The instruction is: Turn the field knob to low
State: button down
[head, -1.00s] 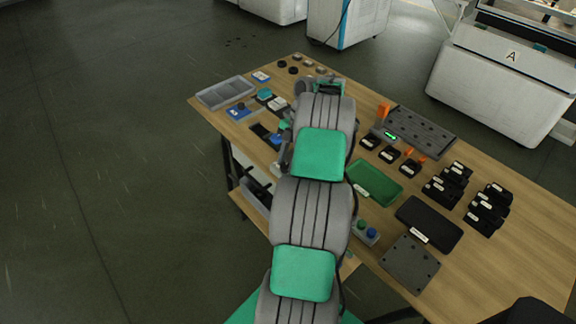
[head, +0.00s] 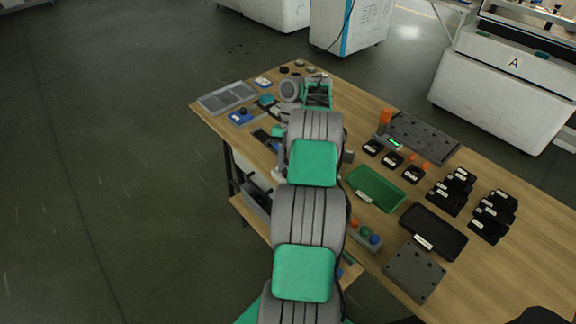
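My arm reaches up the middle of the head view over the wooden bench. My gripper (head: 318,94) is at its far end, above the back part of the bench; its fingertips are hidden or too small to make out. A small blue box with a dark knob (head: 241,115) sits on the bench left of my gripper. A teal-topped unit (head: 266,100) stands between that box and my wrist. The labels are too small to read, so I cannot tell which is the field knob or where it points. My arm hides part of the bench.
A grey compartment tray (head: 227,97) lies at the bench's left edge. Right of my arm are a green tray (head: 375,188), a button box (head: 366,234), a black tray (head: 433,232), a perforated grey plate (head: 424,137) and several black blocks. Small round parts lie behind my gripper.

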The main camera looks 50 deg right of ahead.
dwell(0.3)
jog(key=c, duration=1.1)
grip_release()
jog(key=shift+o, duration=0.2)
